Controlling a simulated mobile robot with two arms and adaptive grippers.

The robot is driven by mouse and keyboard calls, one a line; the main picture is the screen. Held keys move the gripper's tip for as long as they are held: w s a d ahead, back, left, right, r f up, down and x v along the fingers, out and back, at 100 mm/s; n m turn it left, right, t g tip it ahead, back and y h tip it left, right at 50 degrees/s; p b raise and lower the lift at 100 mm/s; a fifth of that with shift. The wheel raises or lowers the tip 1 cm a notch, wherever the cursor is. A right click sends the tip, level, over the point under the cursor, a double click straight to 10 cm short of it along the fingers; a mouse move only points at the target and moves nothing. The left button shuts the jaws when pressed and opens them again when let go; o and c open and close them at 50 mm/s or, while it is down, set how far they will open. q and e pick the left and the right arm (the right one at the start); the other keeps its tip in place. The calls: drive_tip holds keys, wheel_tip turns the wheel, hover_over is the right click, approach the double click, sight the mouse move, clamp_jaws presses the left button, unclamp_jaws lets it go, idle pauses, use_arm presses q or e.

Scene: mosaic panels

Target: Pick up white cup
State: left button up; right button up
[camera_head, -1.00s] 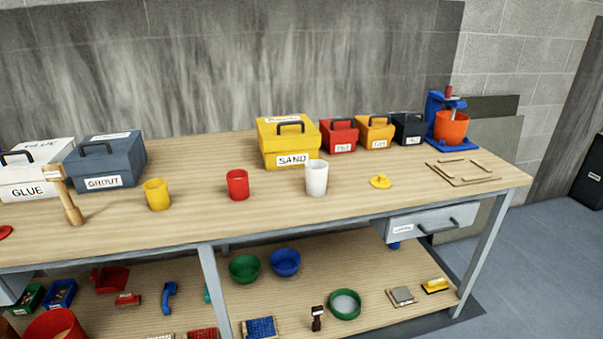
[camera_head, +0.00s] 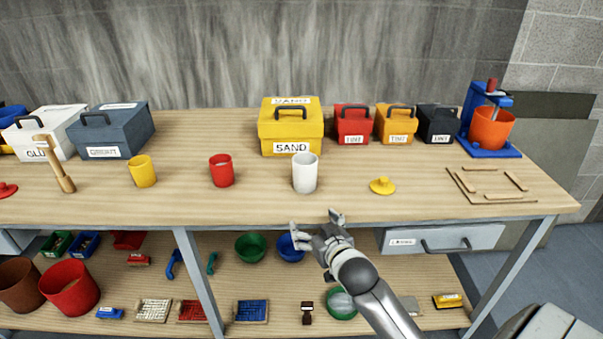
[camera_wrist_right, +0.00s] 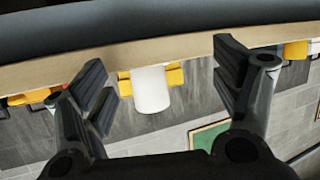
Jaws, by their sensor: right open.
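The white cup (camera_head: 305,173) stands upright on the wooden workbench (camera_head: 260,207), in front of the yellow SAND box. My right gripper (camera_head: 316,222) is open and empty, just in front of the bench's front edge and below the cup in the head view. In the right wrist view, the white cup (camera_wrist_right: 151,90) shows between the two spread fingers (camera_wrist_right: 160,85), apart from both. The picture there is upside down. My left gripper is not in view.
A red cup (camera_head: 221,171) and a yellow cup (camera_head: 142,171) stand left of the white cup. A yellow lid-like piece (camera_head: 382,186) lies to its right. The SAND box (camera_head: 291,128) is close behind. A drawer (camera_head: 440,240) hangs under the bench.

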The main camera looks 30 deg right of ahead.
drive_tip(key=w+d+r+t, duration=0.1)
drive_tip(key=r, duration=0.1)
drive_tip(key=w+d+r+t, duration=0.1)
drive_tip(key=w+d+r, duration=0.1)
drive_tip(key=r, duration=0.1)
drive_tip(key=w+d+r+t+h, duration=0.1)
drive_tip(key=r, duration=0.2)
drive_tip(key=shift+w+d+r+m, duration=0.2)
drive_tip(key=shift+r+m, duration=0.05)
drive_tip(key=shift+m, duration=0.05)
drive_tip(key=shift+w+d+r+t, duration=0.2)
drive_tip(key=shift+w+r+t, duration=0.05)
drive_tip(key=shift+t, duration=0.05)
approach(301, 154)
drive_tip(key=shift+p+x, duration=0.35)
drive_tip(key=shift+x, duration=0.45)
drive_tip(key=shift+w+d, duration=0.2)
drive_tip(key=shift+w, duration=0.2)
drive_tip(key=shift+p+x, duration=0.6)
drive_tip(key=shift+x, duration=1.7)
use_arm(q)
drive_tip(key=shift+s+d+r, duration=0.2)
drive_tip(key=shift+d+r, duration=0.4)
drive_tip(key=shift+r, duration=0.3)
use_arm(e)
drive_tip(key=shift+a, duration=0.1)
